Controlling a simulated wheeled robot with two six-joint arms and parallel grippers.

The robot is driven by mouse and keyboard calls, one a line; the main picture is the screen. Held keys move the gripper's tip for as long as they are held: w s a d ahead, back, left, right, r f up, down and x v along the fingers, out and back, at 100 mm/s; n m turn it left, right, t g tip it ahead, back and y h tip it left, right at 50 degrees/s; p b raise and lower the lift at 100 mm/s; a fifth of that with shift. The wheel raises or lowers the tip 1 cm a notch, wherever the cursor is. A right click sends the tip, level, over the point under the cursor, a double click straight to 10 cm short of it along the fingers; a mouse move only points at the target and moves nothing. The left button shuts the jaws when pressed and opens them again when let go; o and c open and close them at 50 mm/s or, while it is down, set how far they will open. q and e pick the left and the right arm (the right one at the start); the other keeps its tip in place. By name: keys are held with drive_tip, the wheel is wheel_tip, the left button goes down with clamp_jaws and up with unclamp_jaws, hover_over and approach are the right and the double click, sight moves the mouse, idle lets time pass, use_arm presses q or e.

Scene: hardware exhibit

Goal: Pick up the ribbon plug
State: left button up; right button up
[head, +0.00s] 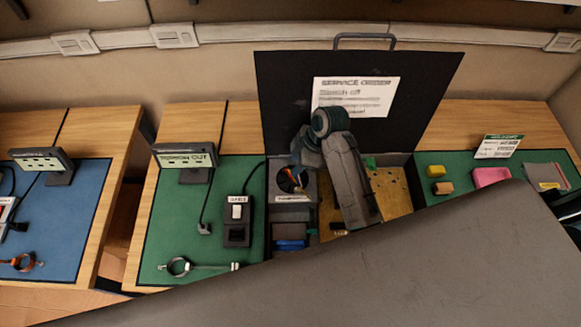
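I cannot single out the ribbon plug with certainty. A thin dark cable from the small display (186,160) ends in a small dark plug (204,228) on the green mat (165,235). An open dark case (285,100) stands right of it, with its lid up. My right arm reaches over the case, and the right gripper (298,172) points down near its left compartment, by a round part with an orange edge. Its fingertips are too small and dark to tell whether they are open or shut. My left gripper is not in view.
A black switch box (237,222) with a cable sits left of the case. A ring clamp tool (180,266) lies in front. Yellow and pink blocks (491,177) lie on the right mat. My large arm link covers the front right.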

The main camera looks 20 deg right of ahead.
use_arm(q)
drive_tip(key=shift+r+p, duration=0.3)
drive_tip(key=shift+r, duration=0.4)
use_arm(e)
drive_tip(key=shift+x, duration=1.4)
drive_tip(key=shift+a, duration=0.1)
drive_tip(key=shift+c, duration=0.4)
clamp_jaws()
drive_tip(key=shift+s, duration=0.1)
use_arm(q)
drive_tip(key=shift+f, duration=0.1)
use_arm(e)
drive_tip(key=shift+r, duration=0.15)
